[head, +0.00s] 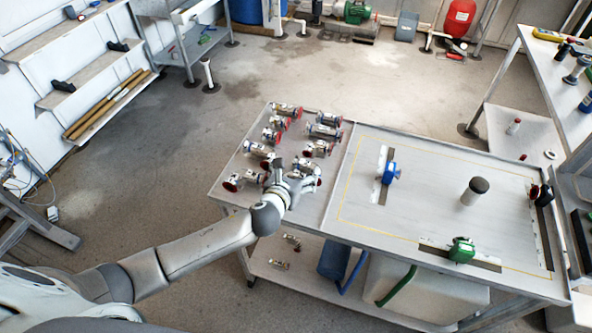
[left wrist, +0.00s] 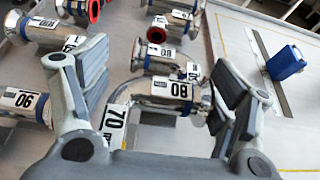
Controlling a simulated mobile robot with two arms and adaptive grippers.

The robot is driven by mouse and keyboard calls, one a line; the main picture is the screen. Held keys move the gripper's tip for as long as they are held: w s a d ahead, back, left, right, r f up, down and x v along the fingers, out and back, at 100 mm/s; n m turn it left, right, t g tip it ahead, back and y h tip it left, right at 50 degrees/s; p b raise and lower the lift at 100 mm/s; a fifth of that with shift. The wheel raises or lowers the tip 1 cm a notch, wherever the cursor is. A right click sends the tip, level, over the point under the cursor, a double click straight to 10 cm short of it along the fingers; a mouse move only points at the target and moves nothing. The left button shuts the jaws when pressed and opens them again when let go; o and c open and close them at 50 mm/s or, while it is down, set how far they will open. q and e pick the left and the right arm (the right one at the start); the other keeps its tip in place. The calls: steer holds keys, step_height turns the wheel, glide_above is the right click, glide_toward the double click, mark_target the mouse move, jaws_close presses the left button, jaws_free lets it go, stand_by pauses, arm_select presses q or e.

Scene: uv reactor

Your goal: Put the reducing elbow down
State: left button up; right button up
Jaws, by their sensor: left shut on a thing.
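The reducing elbow (left wrist: 160,92) is a shiny metal bend with labels reading 80 and 70. It lies between the fingers of my left gripper (left wrist: 166,88) in the left wrist view, and the gripper is shut on it. In the head view my left gripper (head: 292,176) is over the front of the cart's left section, among the other fittings. The fingers hide most of the elbow there. I cannot tell whether the elbow touches the cart top. My right gripper is not in view.
Several metal fittings with red ends (head: 324,131) stand close around the gripper on the cart top (head: 338,205). To the right, a yellow-outlined area holds a blue clamp (head: 390,173), a green clamp (head: 461,250) and a dark-topped cylinder (head: 474,190), with bare surface between them.

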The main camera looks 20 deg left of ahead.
arm_select(q)
steer(key=o, duration=1.2)
steer(key=shift+c, duration=0.2)
steer(key=shift+r, duration=0.45)
steer(key=v, duration=1.2)
steer(key=shift+f, duration=0.1)
